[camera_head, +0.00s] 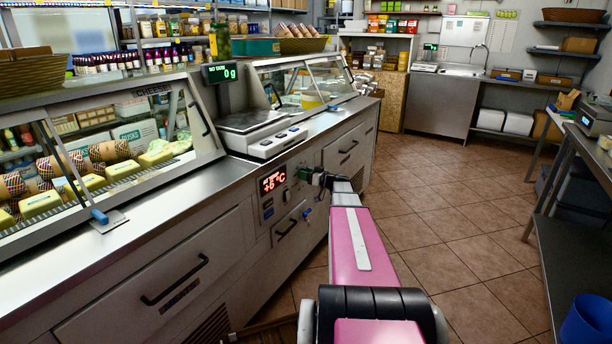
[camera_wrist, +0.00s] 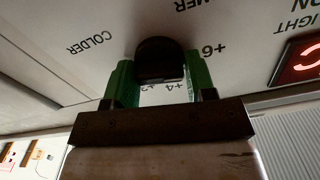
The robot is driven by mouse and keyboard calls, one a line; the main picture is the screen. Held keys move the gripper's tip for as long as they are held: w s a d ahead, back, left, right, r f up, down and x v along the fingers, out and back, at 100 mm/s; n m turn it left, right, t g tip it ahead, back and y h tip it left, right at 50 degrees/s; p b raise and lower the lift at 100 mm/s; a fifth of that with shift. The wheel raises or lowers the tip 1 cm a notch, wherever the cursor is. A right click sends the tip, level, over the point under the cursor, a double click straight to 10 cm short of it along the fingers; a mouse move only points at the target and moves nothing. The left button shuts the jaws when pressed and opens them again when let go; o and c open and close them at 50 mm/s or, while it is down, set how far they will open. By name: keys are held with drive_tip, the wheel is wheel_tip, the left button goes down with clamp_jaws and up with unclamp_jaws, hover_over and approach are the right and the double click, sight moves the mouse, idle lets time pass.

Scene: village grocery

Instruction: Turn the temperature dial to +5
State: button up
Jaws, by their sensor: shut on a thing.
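The black temperature dial (camera_wrist: 160,55) is on the pale control panel of the cheese counter. My gripper (camera_wrist: 160,78) has its green fingers on both sides of the dial and is shut on it. In the wrist view the panel print appears upside down, with COLDER at the left, +6 right of the dial and smaller marks partly hidden below it. I cannot make out the dial's pointer. In the head view the red display (camera_head: 272,182) reads +6 °C, just left of my gripper (camera_head: 306,175), which hides the dial there.
The counter's steel top (camera_head: 160,205) holds a scale (camera_head: 252,122) above the panel. Drawer handles (camera_head: 175,280) stick out from the front, and a small blue-tagged key (camera_head: 306,213) sits below the display. The tiled floor (camera_head: 450,215) to the right is clear.

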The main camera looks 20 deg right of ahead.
drive_tip(key=m, duration=0.4)
drive_tip(key=shift+d+f+m, duration=0.1)
drive_tip(key=shift+m, duration=1.8)
drive_tip(key=o, duration=0.8)
drive_tip(key=v, duration=1)
drive_tip(key=shift+s+d, duration=0.25)
drive_tip(key=shift+s, duration=0.05)
